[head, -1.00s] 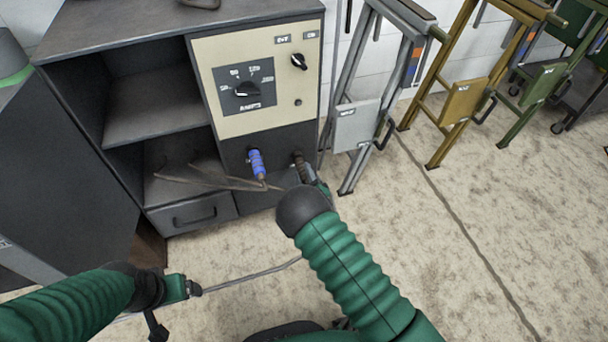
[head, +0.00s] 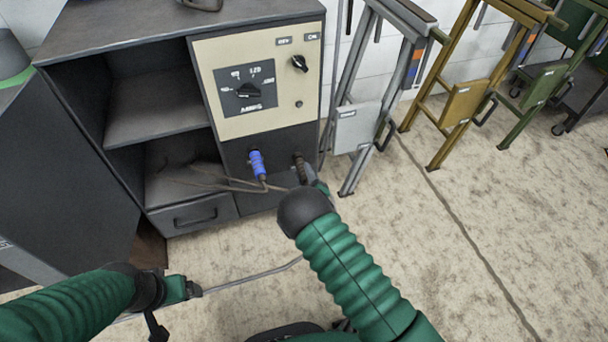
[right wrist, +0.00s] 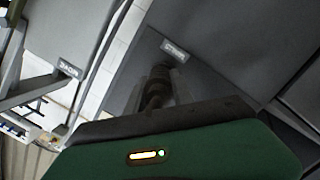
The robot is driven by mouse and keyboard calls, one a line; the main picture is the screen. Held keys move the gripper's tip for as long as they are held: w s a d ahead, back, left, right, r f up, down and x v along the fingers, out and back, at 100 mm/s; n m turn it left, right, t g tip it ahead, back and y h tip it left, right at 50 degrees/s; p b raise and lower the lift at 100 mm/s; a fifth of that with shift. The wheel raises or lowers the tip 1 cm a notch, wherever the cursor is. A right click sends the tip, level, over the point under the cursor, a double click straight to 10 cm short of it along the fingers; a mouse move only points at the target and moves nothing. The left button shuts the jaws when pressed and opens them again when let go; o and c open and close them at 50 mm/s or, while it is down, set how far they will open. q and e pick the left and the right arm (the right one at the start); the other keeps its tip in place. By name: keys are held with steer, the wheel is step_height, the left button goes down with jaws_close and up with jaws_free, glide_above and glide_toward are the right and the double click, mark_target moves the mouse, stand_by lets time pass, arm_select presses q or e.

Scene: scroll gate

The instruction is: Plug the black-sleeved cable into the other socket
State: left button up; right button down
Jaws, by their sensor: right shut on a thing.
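The black-sleeved cable's dark plug (head: 299,166) is at the right socket on the lower front of the machine (head: 262,85). My right gripper (head: 312,183) is shut on this plug, just in front of the panel. In the right wrist view the dark ribbed plug (right wrist: 157,88) points at the panel below a small label (right wrist: 174,49). How deep it sits cannot be told. A blue-sleeved plug (head: 257,164) sits in the left socket. My left gripper (head: 190,288) is low at the left, beside a thin grey line; its jaws are unclear.
Brown cable (head: 215,184) runs left from the plugs, across the front of the open shelf. A drawer (head: 192,214) is below it. A grey frame (head: 358,125) stands close to the machine's right side, with yellow and green frames beyond. The floor (head: 450,260) at right is clear.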

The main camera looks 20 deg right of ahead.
steer(key=shift+s+p, duration=0.15)
steer(key=shift+p, duration=0.15)
stand_by(0.5)
steer(key=shift+w, duration=0.25)
stand_by(0.4)
steer(key=c, duration=0.9)
jaws_free()
steer(key=shift+c, duration=0.2)
steer(key=o, duration=0.6)
steer(key=shift+c, duration=0.2)
steer(key=s+a+r+p, duration=0.1)
steer(key=s+p, duration=0.6)
steer(key=s, duration=0.9)
steer(key=shift+s+a+r, duration=0.2)
steer(key=shift+s+r, duration=0.15)
steer(key=shift+r, duration=0.1)
